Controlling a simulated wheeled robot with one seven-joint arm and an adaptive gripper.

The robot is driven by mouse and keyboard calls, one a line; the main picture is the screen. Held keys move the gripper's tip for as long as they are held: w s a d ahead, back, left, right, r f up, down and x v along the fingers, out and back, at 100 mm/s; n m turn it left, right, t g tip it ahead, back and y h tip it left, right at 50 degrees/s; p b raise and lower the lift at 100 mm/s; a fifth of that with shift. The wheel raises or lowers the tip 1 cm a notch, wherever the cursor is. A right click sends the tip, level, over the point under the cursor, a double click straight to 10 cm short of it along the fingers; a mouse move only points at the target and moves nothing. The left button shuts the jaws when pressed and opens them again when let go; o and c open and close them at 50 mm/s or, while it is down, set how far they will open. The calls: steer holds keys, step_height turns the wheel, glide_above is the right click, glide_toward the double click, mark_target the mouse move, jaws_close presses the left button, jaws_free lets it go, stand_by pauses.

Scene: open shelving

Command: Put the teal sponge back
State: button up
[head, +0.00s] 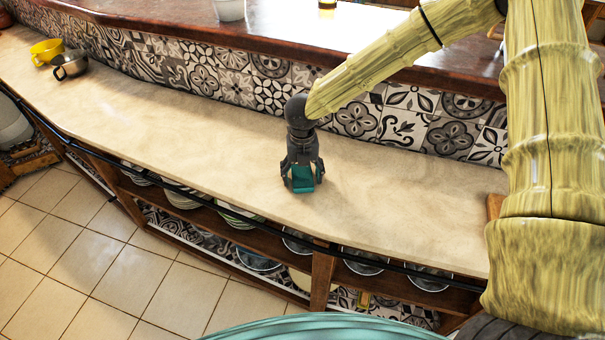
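My gripper (303,176) is over the front middle of the pale stone counter, pointing down. A small teal block, which looks like the teal sponge (302,180), sits between its dark fingers. The fingers appear shut on it, one on each side, and hide part of it. I cannot tell whether the sponge touches the counter or hangs just above it.
The pale counter (190,125) is clear around my gripper. A yellow cup (46,51) and a metal cup (71,65) stand at its far left. Patterned tiles rise to a brown ledge behind. Open shelves below hold plates and bowls (240,216). A dark rail (225,206) runs along the front.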

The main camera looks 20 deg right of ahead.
mark_target(302, 174)
step_height(302, 174, up, 12)
steer(key=b, duration=0.2)
steer(key=shift+r, duration=0.15)
stand_by(0.5)
